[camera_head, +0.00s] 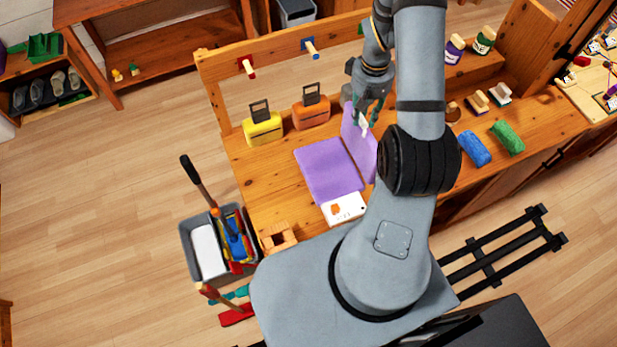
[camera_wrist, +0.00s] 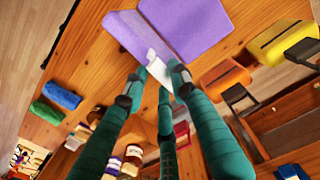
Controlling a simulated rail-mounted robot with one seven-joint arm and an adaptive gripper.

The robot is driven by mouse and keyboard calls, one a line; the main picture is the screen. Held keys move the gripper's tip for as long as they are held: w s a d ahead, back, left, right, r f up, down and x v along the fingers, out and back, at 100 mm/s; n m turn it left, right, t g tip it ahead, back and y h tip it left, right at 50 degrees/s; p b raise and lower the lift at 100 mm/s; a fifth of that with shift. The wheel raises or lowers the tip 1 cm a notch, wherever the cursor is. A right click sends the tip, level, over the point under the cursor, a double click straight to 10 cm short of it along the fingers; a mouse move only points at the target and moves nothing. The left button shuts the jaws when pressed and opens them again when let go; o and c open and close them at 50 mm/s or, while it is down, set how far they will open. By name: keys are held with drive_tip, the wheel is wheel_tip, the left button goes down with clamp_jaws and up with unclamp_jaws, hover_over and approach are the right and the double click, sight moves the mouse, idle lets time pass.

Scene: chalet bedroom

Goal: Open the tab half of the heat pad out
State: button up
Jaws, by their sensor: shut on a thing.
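The purple heat pad lies on the wooden bench, with one half (camera_head: 328,172) flat in the head view. Its tab half (camera_head: 356,142) stands raised and tilted along the right side of the flat half. In the wrist view the flat half (camera_wrist: 185,25) is at the top and the tab half (camera_wrist: 128,28) is left of it. The white tab (camera_wrist: 156,66) is between my fingertips. My gripper (camera_head: 366,116) is shut on the tab (camera_head: 363,131) at the raised half's edge. My arm hides part of the bench to the right.
A white box with an orange mark (camera_head: 344,208) lies at the pad's front edge. Yellow (camera_head: 263,129) and orange (camera_head: 311,111) boxes stand behind the pad. Blue (camera_head: 473,148) and green (camera_head: 507,138) rolls lie farther right. A grey caddy (camera_head: 205,250) is at the left.

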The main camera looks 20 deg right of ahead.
drive_tip(key=shift+d+f+y, duration=0.1)
drive_tip(key=shift+d+y, duration=0.4)
drive_tip(key=shift+y, duration=0.1)
drive_tip(key=shift+d+f+y+b, duration=0.25)
drive_tip(key=shift+d+y+b, duration=0.15)
drive_tip(key=shift+b, duration=0.15)
drive_tip(key=d+y, duration=0.1)
drive_tip(key=y, duration=0.1)
drive_tip(key=d+y, duration=0.1)
drive_tip(key=y, duration=0.1)
drive_tip(key=shift+d+r, duration=0.1)
drive_tip(key=shift+d, duration=0.15)
drive_tip(key=shift+y, duration=0.6)
drive_tip(key=d+b, duration=0.1)
drive_tip(key=d, duration=0.1)
drive_tip(key=d+f+b, duration=0.1)
drive_tip(key=d, duration=0.1)
drive_tip(key=shift+s, duration=0.1)
